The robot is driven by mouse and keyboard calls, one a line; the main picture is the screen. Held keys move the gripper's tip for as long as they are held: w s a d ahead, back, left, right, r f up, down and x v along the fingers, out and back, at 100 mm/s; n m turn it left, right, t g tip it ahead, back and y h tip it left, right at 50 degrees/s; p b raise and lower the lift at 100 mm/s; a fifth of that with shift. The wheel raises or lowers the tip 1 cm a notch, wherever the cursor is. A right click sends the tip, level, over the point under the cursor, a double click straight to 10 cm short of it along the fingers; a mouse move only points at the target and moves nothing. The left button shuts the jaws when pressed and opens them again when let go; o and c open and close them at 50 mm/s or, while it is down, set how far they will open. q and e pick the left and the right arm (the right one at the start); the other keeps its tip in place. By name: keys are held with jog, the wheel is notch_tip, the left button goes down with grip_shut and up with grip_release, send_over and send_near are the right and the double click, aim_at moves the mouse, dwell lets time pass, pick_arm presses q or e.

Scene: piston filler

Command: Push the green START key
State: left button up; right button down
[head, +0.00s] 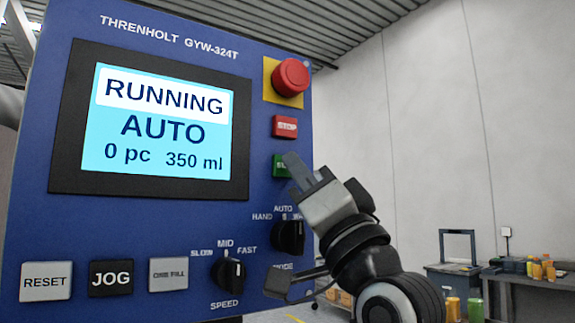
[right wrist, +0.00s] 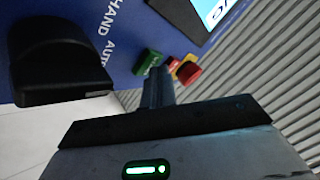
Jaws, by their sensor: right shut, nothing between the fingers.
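The green START key (head: 278,163) is on the right side of the blue control panel (head: 170,215), below the red STOP key (head: 285,127). Its label is partly hidden by my right gripper (head: 291,160). The gripper is shut and empty, with its fingertips at the key's right part. The green key (right wrist: 146,62) also shows in the right wrist view, just beyond the shut fingers; whether they touch it I cannot tell. The screen (head: 160,130) reads RUNNING, AUTO, 0 pc, 350 ml. My left gripper is not in view.
A red emergency stop knob (head: 291,77) on a yellow plate sits above STOP. A black mode selector (head: 288,236) is below my gripper. RESET (head: 45,281), JOG (head: 110,278) and a speed knob (head: 229,273) line the panel's bottom. A bench (head: 530,279) with bottles stands back right.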

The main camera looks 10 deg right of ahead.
jog(key=shift+s+d+f, duration=0.1)
jog(key=shift+s+d, duration=0.15)
jog(key=shift+s, duration=0.4)
jog(key=s, duration=0.1)
jog(key=s+d, duration=0.1)
jog(key=s, duration=0.1)
jog(key=s+p, duration=0.1)
jog(key=shift+s+d, duration=0.35)
dwell(0.7)
